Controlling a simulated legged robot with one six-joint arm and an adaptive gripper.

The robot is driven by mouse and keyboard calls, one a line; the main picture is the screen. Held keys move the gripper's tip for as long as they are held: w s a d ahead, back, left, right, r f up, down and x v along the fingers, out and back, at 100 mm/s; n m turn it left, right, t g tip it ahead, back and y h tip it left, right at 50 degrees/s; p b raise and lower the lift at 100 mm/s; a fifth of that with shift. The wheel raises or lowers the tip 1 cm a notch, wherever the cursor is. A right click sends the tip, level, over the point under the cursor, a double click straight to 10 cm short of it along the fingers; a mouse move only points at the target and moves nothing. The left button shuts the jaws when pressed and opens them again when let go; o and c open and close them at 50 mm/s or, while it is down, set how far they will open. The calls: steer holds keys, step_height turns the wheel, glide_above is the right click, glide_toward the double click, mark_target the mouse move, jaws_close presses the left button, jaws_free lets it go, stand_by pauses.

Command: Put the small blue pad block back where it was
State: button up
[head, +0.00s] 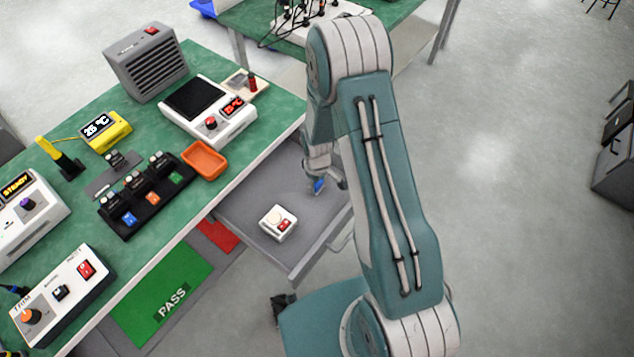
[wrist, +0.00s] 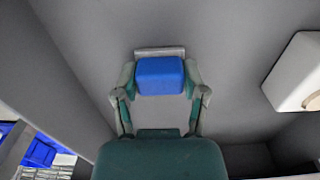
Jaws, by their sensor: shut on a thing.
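The small blue pad block (wrist: 160,76) is between the two fingers of my gripper (wrist: 160,82) in the wrist view, and the fingers are shut on it. In the head view the blue block (head: 318,186) shows as a small patch below my gripper (head: 322,178), over the grey open drawer (head: 250,208). The drawer's grey floor fills much of the wrist view. I cannot tell whether the block touches the drawer floor. My arm hides part of the drawer's right side in the head view.
A white device with a red switch (head: 279,223) sits in the drawer, left of my gripper. The green bench (head: 150,245) above the drawer holds a black rack (head: 145,205), an orange tray (head: 204,160), a white hotplate-like unit (head: 209,112) and a grey heater box (head: 146,60). The drawer floor between is bare.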

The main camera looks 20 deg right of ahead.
steer(key=shift+f, duration=0.1)
steer(key=o, duration=1.1)
steer(key=s+r+m+t, duration=0.1)
steer(key=s+r+m, duration=0.15)
steer(key=r, duration=1.25)
steer(key=s+r+m+t, duration=0.1)
steer(key=s+r, duration=0.2)
steer(key=r, duration=1.2)
steer(key=s+r+m+t, duration=0.3)
steer(key=s+r, duration=0.8)
steer(key=s, duration=0.4)
steer(key=shift+s+r+m+t, duration=0.15)
steer(key=shift+s+m+t, duration=0.05)
steer(key=shift+m+t, duration=0.15)
